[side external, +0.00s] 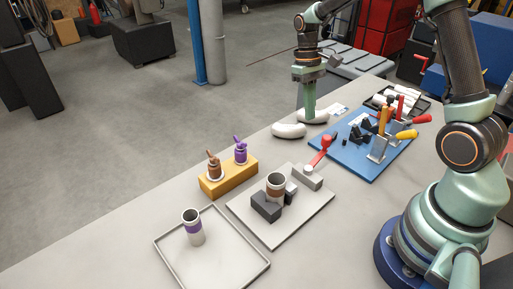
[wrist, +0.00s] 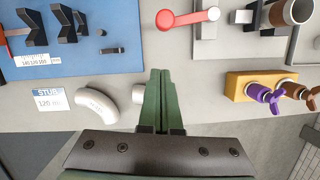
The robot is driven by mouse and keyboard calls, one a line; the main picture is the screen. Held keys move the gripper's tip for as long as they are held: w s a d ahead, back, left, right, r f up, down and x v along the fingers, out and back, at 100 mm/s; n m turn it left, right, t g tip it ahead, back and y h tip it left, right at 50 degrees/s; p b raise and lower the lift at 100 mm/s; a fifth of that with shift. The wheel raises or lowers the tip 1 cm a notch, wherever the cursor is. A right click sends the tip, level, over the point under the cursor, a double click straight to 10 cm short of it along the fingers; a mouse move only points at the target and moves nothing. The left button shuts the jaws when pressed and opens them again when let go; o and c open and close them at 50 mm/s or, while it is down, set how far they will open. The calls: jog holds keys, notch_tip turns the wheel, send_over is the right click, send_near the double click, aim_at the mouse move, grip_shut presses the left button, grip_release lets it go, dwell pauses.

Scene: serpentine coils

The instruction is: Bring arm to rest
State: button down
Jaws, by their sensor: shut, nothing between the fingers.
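My gripper (side external: 309,114) points down over the back edge of the table in the side view, its green fingers together and empty. In the wrist view the closed fingers (wrist: 164,80) reach up the middle of the picture. A white curved pipe piece (side external: 288,131) lies on the table just left of and below the fingertips in the side view.
A blue board (side external: 349,159) holds upright clamps with red, orange and yellow handles. A grey plate (side external: 299,221) carries a red-handled vise and a brown-banded cup (side external: 276,181). An orange block (side external: 232,179) holds purple and brown fittings. A purple-banded cup (side external: 193,227) stands in a tray (side external: 237,284).

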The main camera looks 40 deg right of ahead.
jog(key=s+a+r+t, duration=0.2)
jog(key=r, duration=0.5)
jog(key=s+a+r+t, duration=0.2)
jog(key=a+r, duration=0.1)
jog(key=r, duration=0.3)
jog(key=s+a+n+t, duration=0.1)
jog(key=s+a+t, duration=0.3)
jog(key=s, duration=0.2)
jog(key=shift+s+r+n+h, duration=0.2)
jog(key=shift+r+n+h, duration=0.05)
jog(key=shift+n+h, duration=0.05)
